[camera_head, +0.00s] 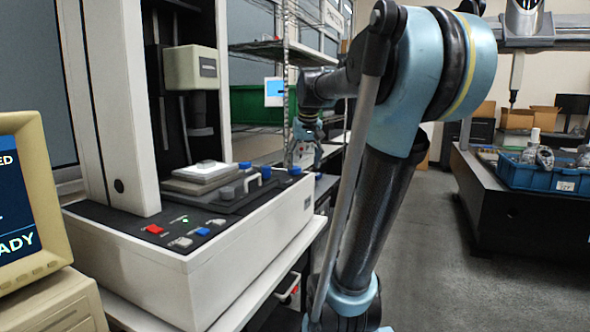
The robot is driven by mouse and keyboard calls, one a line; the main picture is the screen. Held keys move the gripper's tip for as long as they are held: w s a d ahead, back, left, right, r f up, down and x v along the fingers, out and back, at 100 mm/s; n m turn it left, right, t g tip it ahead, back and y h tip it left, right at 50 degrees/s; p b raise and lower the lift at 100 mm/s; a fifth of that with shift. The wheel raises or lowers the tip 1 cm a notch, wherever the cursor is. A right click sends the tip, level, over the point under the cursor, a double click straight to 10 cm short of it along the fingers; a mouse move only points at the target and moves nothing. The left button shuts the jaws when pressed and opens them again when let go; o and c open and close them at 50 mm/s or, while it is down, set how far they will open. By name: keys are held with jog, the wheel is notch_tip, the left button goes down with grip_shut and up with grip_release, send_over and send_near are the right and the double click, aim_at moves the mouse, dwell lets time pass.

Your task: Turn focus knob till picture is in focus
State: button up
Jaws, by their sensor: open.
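A white measuring machine (230,272) stands at the left. It has several blue knobs; one (265,172) is beside its stage and another (294,170) is at the right rear corner. No readable label shows which is the focus knob. My gripper (305,157) is small and far off, open, beyond the machine's right rear corner. It looks empty, and I cannot tell whether it touches anything. A beige monitor (40,150) at the left edge is cut off and shows "READY".
My arm fills the middle. Wire shelving (282,48) with a green bin (250,106) stands behind the machine. At right, a blue crate (545,178) sits on a dark table (520,225). The grey floor (450,280) between is clear.

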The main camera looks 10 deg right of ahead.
send_near(295, 167)
jog(key=shift+t, duration=0.4)
jog(key=x, duration=0.6)
jog(key=s+x, duration=0.1)
jog(key=x, duration=0.2)
jog(key=shift+a+f, duration=0.1)
jog(key=shift+f, duration=0.1)
jog(key=shift+c, duration=0.6)
jog(key=c, duration=0.9)
jog(key=shift+c, duration=0.2)
